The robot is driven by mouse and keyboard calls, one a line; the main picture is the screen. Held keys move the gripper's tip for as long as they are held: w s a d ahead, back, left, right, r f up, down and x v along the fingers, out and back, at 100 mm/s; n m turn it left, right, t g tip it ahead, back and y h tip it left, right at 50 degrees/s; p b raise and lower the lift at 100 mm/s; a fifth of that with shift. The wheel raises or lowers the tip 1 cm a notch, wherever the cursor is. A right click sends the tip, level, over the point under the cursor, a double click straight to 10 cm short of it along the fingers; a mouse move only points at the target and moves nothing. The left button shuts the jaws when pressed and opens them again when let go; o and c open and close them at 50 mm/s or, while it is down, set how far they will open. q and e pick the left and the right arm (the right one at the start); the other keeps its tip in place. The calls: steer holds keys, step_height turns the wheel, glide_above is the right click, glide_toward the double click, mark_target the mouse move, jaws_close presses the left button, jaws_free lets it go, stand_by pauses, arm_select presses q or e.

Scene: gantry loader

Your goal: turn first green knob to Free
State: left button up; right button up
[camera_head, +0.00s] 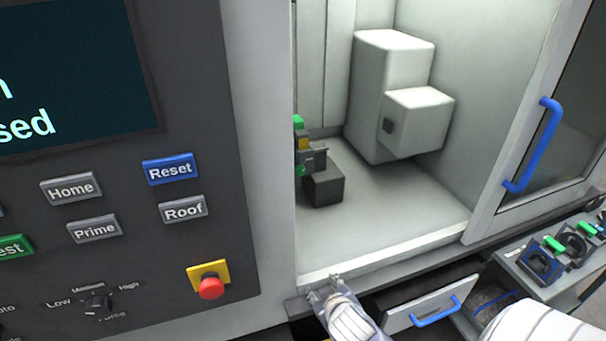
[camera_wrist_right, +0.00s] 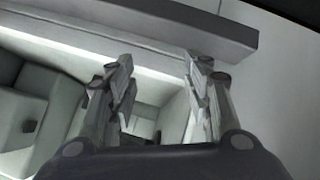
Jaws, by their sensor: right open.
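A small fixture with green parts (camera_head: 299,122) stands inside the machine chamber, next to a dark block (camera_head: 324,188). The control panel's edge cuts off its left side. I cannot tell whether one of these green parts is the first green knob, and no Free label is readable. My right gripper (camera_head: 324,289) is at the chamber's front sill, below and apart from the fixture. In the right wrist view its two fingers (camera_wrist_right: 158,95) are spread with nothing between them. My left gripper is not in view.
The control panel (camera_head: 120,255) with buttons and a red emergency stop (camera_head: 211,287) fills the left. The sliding door (camera_head: 560,110) with a blue handle (camera_head: 533,146) stands open. An open drawer (camera_head: 428,302) and a rack of green-tabbed holders (camera_head: 540,263) are at the lower right.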

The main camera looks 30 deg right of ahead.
steer(key=w+d+r+t+h, duration=0.2)
steer(key=w+d+r+t, duration=0.2)
steer(key=w+d+r, duration=0.3)
steer(key=n+t+y, duration=0.2)
steer(key=n+t, duration=0.2)
steer(key=t, duration=0.1)
glide_toward(301, 172)
steer(key=p+x, duration=0.1)
steer(key=x, duration=0.7)
steer(key=shift+w, duration=0.2)
steer(key=c, duration=1.1)
